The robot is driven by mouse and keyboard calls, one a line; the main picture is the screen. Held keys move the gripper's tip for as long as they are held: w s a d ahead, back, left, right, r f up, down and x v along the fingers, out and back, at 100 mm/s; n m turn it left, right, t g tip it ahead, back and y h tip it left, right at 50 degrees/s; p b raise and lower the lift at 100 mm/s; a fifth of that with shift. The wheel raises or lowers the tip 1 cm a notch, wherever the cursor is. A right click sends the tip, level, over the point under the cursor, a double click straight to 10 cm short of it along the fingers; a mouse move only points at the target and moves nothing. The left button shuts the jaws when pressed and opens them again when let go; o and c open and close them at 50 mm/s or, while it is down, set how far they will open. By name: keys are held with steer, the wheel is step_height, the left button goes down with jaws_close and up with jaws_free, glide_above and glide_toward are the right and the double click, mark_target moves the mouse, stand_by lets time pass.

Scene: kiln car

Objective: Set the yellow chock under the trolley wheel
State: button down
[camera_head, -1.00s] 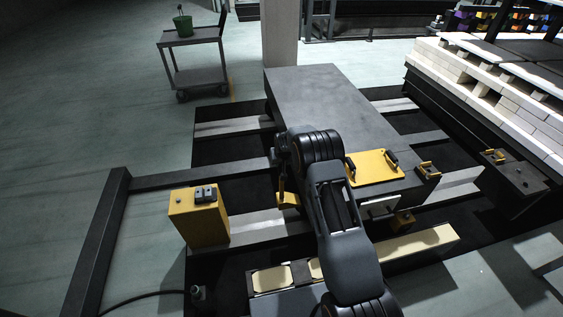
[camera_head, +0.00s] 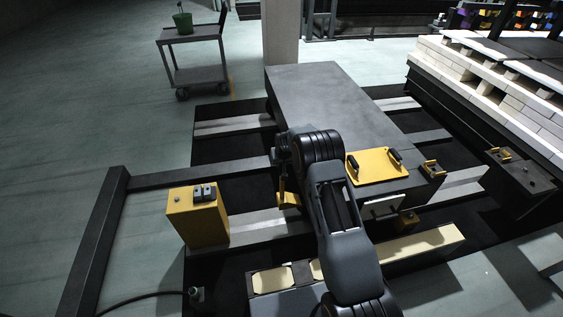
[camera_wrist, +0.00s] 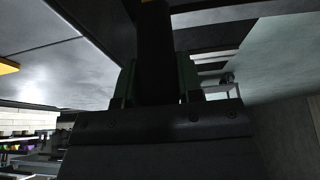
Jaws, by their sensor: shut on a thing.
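My gripper hangs beside the folded arm near the trolley's left front side; its tips are largely hidden in the head view. In the wrist view its fingers (camera_wrist: 160,80) are shut on a dark upright part, with a sliver of yellow at its top edge. This appears to be the handle of the yellow chock (camera_head: 288,200), which shows just left of my arm, by the trolley's near left side. Whether it touches anything below is unclear. The trolley (camera_head: 325,95) is a grey flat-topped slab. Its wheel is not clearly visible.
A yellow box (camera_head: 198,216) stands left on the rail. A yellow plate with black handles (camera_head: 374,167) lies on the trolley. A dark beam frame (camera_head: 100,225) lies left. Cream blocks (camera_head: 425,243) lie in front. A grey cart (camera_head: 195,75) stands behind; pale stacked bricks (camera_head: 500,95) stand right.

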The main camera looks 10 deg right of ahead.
steer(key=b, duration=0.7)
glide_above(282, 187)
steer(key=w, duration=0.2)
steer(key=shift+d+f, duration=0.1)
steer(key=shift+f, duration=3.35)
steer(key=shift+f+b, duration=3.35)
steer(key=shift+f, duration=0.95)
steer(key=shift+f+b, duration=0.7)
steer(key=shift+b, duration=0.05)
steer(key=c, duration=0.7)
jaws_free()
steer(key=shift+s+f, duration=0.35)
steer(key=shift+f, duration=0.15)
steer(key=shift+r, duration=0.1)
steer(key=shift+r, duration=0.15)
